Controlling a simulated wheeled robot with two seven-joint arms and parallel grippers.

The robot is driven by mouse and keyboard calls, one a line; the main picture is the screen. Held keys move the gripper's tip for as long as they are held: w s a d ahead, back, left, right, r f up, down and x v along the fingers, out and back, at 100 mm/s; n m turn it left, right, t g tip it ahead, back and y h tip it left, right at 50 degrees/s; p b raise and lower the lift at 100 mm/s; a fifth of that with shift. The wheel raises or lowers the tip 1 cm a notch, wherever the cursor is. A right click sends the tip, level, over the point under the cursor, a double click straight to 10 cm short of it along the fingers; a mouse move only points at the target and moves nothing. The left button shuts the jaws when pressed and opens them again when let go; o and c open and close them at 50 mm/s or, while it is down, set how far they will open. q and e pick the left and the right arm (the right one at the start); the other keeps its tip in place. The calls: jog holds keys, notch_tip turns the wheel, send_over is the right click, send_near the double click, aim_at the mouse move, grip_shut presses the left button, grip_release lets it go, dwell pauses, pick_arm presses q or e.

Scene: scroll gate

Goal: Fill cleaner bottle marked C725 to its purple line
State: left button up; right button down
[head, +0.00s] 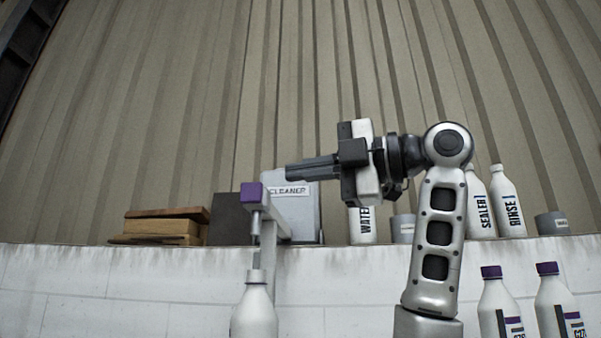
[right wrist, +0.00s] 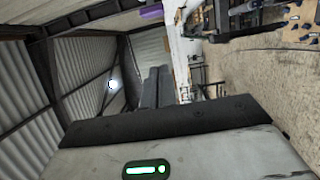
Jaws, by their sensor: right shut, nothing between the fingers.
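A grey dispenser (head: 306,213) marked CLEANER stands on the ledge, with a purple block (head: 252,194) at its front above a spout. An uncapped white bottle (head: 254,312) stands upright under the spout; no marking or purple line shows on its visible part. Two purple-capped white bottles (head: 496,305) (head: 556,302) stand at the lower right; their codes are cut off or too small to read fully. My right gripper (head: 289,173) is shut and empty, pointing left, above and to the right of the purple block in the picture. Its fingers also show in the right wrist view (right wrist: 156,88). My left gripper is out of view.
A white ledge (head: 130,285) runs across behind the bottles. On it are a stack of wooden boards (head: 160,227), a WATER bottle (head: 362,228) partly behind my right arm, a SEALER bottle (head: 480,208), a RINSE bottle (head: 508,205) and grey containers (head: 552,224).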

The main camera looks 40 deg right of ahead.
aim_at(263, 187)
jog(key=w, duration=0.3)
jog(key=w+p, duration=0.1)
jog(key=w, duration=0.2)
jog(key=w+a+p, duration=0.1)
jog(key=w, duration=0.2)
jog(key=shift+r, duration=0.1)
jog(key=shift+w+d, duration=0.2)
jog(key=shift+d, duration=0.05)
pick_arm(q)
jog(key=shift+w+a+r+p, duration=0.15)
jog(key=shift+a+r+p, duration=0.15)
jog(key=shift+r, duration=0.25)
pick_arm(e)
jog(key=shift+w, duration=0.1)
jog(key=shift+d, duration=0.15)
